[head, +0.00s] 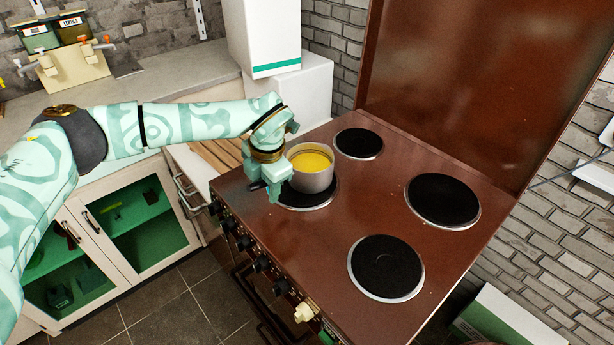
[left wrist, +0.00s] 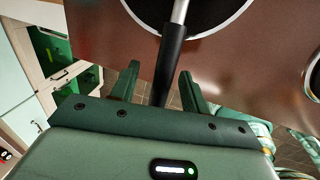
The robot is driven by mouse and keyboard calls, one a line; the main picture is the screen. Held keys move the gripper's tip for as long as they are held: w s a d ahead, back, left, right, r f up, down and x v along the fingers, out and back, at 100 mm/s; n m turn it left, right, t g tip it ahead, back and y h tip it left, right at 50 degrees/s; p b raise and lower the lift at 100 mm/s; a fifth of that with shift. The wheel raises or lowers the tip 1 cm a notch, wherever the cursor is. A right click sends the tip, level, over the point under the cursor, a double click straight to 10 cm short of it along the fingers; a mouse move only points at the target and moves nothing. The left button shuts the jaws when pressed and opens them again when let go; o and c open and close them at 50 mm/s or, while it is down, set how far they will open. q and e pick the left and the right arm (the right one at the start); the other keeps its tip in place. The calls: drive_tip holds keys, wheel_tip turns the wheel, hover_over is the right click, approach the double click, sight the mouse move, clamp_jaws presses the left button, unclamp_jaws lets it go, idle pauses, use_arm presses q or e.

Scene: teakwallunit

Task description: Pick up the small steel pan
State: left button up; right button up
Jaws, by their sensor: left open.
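The small steel pan (head: 313,181) stands upright on the front-left burner of the brown stove, with something yellow inside. Its black handle (left wrist: 171,62) and steel shank (left wrist: 180,12) show in the left wrist view; the handle is mostly hidden by my gripper in the head view. My left gripper (head: 274,188) is at the pan's left side, over the stove's front edge. In the left wrist view its open fingers (left wrist: 159,72) stand on either side of the black handle, with gaps visible. My right gripper is not in view.
Three other burners, such as the rear one (head: 358,143), are bare. A brown panel (head: 480,80) rises behind the stove (head: 330,237). A white block (head: 303,84) stands beyond the pan. A grey counter (head: 180,78) is at left, above green-lined cabinets (head: 140,222).

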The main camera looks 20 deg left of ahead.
use_arm(q)
drive_tip(key=shift+w+a+f, duration=0.1)
drive_tip(key=shift+f, duration=0.6)
drive_tip(key=shift+r, duration=0.1)
clamp_jaws()
drive_tip(key=shift+r, duration=0.15)
